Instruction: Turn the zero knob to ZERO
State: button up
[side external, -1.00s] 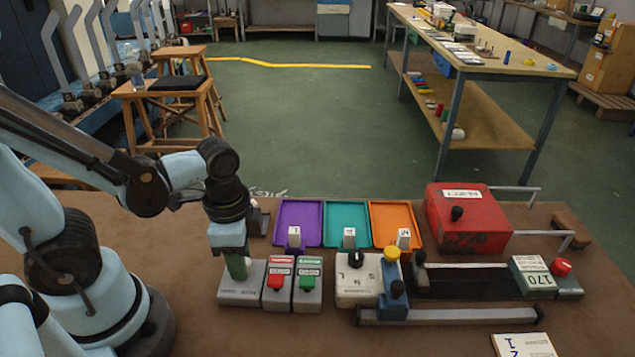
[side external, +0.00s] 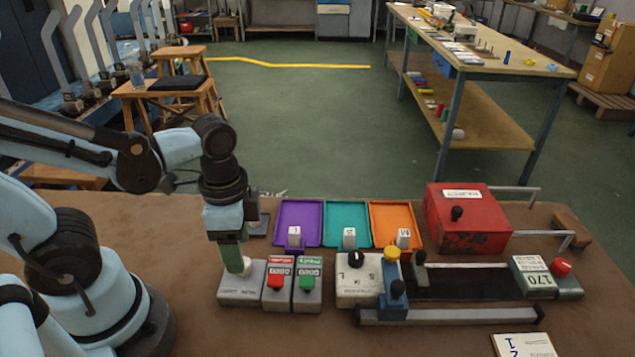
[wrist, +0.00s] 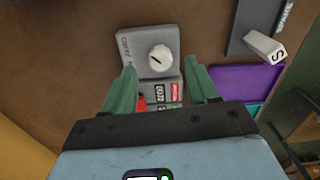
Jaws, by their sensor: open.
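The zero knob (wrist: 160,58) is a round white knob with a short dark mark, set slantwise in the wrist view. It sits on a grey box (wrist: 140,37) whose lettering is too small to read surely. In the side external view the knob (side external: 244,267) shows beside the green fingertips, on top of the grey box (side external: 240,292). My gripper (wrist: 161,72) is open and empty, its green fingers apart on either side of the knob in the wrist view. In the side external view my gripper (side external: 232,262) is just above and left of the knob, partly overlapping it.
Right of the box stand a red-button box (side external: 277,292) and a green-button box (side external: 307,293). Further right are a white box with a black knob (side external: 356,292) and a long slide fixture (side external: 450,316). Purple (side external: 298,210), teal (side external: 345,210) and orange (side external: 393,210) trays lie behind.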

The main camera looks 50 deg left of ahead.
notch_tip(320, 180, up, 9)
dwell(0.6)
jog(key=shift+f, duration=0.1)
jog(key=w+a+f+n+t, duration=0.1)
jog(key=w+a+n+t, duration=0.1)
jog(key=w+n+t, duration=0.5)
jog(key=shift+w+n, duration=0.5)
jog(key=shift+w, duration=0.05)
jog(key=shift+s+f, duration=0.1)
jog(key=shift+f, duration=0.05)
dwell(0.4)
